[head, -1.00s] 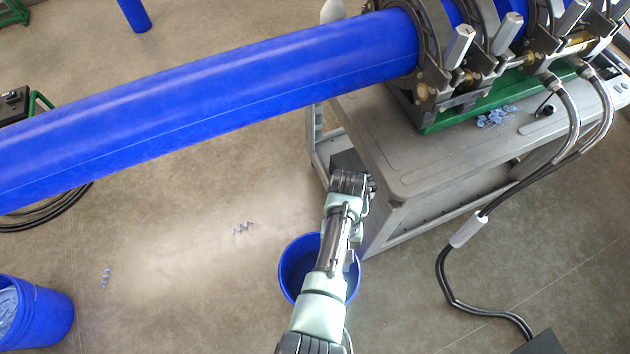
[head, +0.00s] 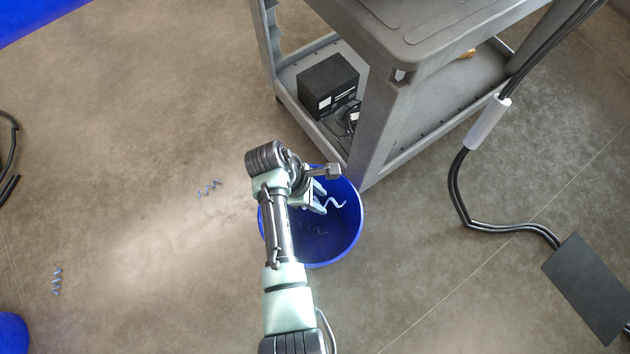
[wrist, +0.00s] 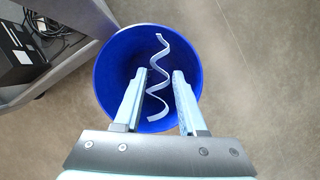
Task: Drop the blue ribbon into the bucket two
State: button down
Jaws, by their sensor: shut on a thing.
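The blue ribbon (head: 336,203) is a pale blue wavy curl held in my gripper (head: 322,204). In the wrist view the ribbon (wrist: 161,48) runs between the two fingertips of my gripper (wrist: 164,76), which are shut on it. A round blue bucket (head: 345,238) stands on the floor beside the cart; I cannot read any number on it. In the wrist view the bucket's opening (wrist: 112,70) lies behind the ribbon and fingertips, so they hang over it. A dark curly shape shows inside the bucket. My arm hides its left part.
The grey cart (head: 375,125) stands just behind the bucket, with a black box (head: 328,85) on its lower shelf. Curled shavings (head: 208,188) (head: 57,280) lie on the floor to the left. A second blue bucket (head: 12,335) is cut off at the lower left.

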notch_tip(320, 180, down, 17)
jog(key=w+a+n+t+y+b, duration=0.1)
jog(key=n+b, duration=0.6)
jog(key=b, duration=1.2)
jog(key=shift+w+r+t, duration=0.2)
jog(key=shift+w+t, duration=0.3)
jog(key=shift+t, duration=0.3)
jog(key=shift+c, duration=2)
grip_release()
jog(key=p+v, duration=0.7)
jog(key=v, duration=0.6)
